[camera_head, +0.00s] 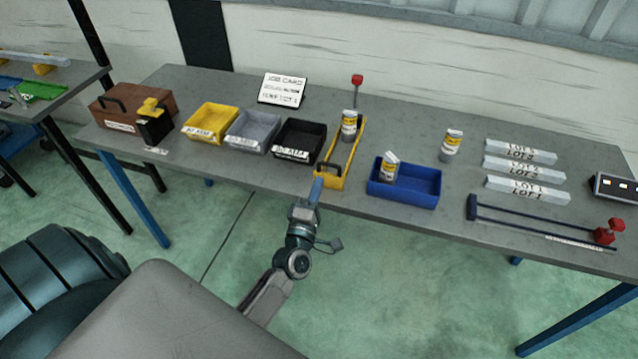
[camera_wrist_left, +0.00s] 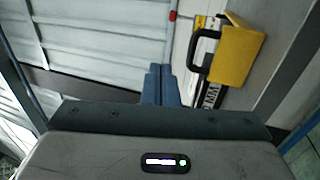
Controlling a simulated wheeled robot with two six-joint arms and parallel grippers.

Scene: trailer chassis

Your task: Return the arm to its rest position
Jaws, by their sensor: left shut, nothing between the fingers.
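My left gripper (camera_head: 316,190) has blue fingers, and they are shut together with nothing between them. In the head view it appears at the table's front edge, just in front of the near end of a long yellow carrier (camera_head: 334,181) with a dark handle. I cannot tell how far apart they are. In the left wrist view the shut fingers (camera_wrist_left: 160,85) point away from the camera, and a yellow part with a black handle (camera_wrist_left: 236,52) shows to their right. My left arm reaches up from the bottom of the head view. My right gripper is not in view.
The grey table (camera_head: 415,130) holds a blue bin (camera_head: 405,196) with a can, another can (camera_head: 451,146), a black bin (camera_head: 300,141), a grey bin, a yellow bin (camera_head: 210,123), lot bars (camera_head: 520,162) and a red-ended bar tool (camera_head: 545,228). Open floor lies in front.

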